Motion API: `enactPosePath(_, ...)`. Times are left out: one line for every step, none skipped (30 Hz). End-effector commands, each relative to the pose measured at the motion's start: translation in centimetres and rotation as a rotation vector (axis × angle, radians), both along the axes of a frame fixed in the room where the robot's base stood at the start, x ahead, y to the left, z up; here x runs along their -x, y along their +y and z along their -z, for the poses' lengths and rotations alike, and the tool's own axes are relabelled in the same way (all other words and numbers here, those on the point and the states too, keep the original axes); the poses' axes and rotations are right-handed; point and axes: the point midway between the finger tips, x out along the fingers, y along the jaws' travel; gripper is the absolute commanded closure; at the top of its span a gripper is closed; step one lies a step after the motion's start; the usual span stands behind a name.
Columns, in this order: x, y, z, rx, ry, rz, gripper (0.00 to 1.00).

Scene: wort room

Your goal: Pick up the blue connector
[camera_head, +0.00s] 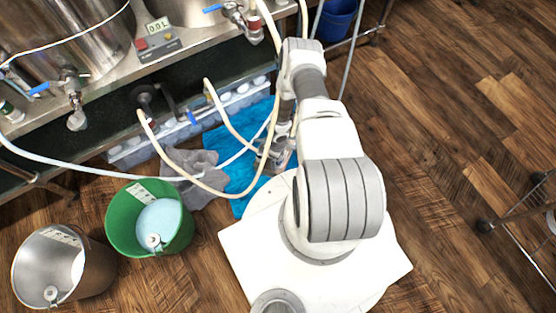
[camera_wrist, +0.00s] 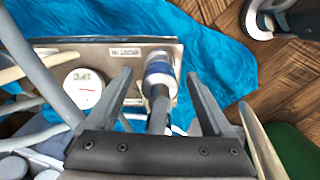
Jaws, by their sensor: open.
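In the wrist view a connector (camera_wrist: 158,69) with a blue band and silver parts stands at a metal plate (camera_wrist: 110,55), with a dark stem running towards my gripper. My gripper (camera_wrist: 159,76) is open, one finger on each side of the connector in the picture. Gaps show on both sides, so the fingers look apart from it. The depth between them is hard to tell. In the head view my gripper (camera_head: 272,155) is low over the blue cloth, partly hidden by hoses and my arm. I cannot make out the connector there.
A round white gauge (camera_wrist: 83,88) sits on the plate. Pale hoses (camera_head: 178,178) loop close around my gripper. A blue cloth (camera_head: 238,170), a grey cloth (camera_head: 190,175), a green bucket (camera_head: 115,222) and a metal bucket (camera_head: 30,262) lie to the left. Open floor is at right.

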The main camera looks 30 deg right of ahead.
Motion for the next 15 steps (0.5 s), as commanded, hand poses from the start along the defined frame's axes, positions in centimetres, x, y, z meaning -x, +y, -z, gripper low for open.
enactPosePath(-0.01, -0.01, -0.06, 0.0, 0.0, 0.0, 0.14)
enactPosePath(-0.01, -0.01, -0.06, 0.0, 0.0, 0.0, 0.18)
enactPosePath(-0.01, -0.01, -0.06, 0.0, 0.0, 0.0, 0.25)
enactPosePath(-0.01, -0.01, -0.06, 0.0, 0.0, 0.0, 0.3)
enactPosePath(-0.01, -0.01, -0.06, 0.0, 0.0, 0.0, 0.36)
enactPosePath(-0.01, -0.01, -0.06, 0.0, 0.0, 0.0, 0.43)
enactPosePath(-0.01, -0.01, -0.07, 0.0, 0.0, 0.0, 0.48)
enactPosePath(-0.01, -0.01, -0.07, 0.0, 0.0, 0.0, 0.54)
enactPosePath(-0.01, -0.01, -0.07, 0.0, 0.0, 0.0, 0.61)
enactPosePath(-0.01, -0.01, -0.07, 0.0, 0.0, 0.0, 0.66)
enactPosePath(-0.01, -0.01, -0.07, 0.0, 0.0, 0.0, 0.72)
enactPosePath(-0.01, -0.01, -0.07, 0.0, 0.0, 0.0, 0.79)
enactPosePath(-0.01, -0.01, -0.07, 0.0, 0.0, 0.0, 0.84)
enactPosePath(-0.01, -0.01, -0.07, 0.0, 0.0, 0.0, 0.9)
enactPosePath(-0.01, -0.01, -0.07, 0.0, 0.0, 0.0, 0.97)
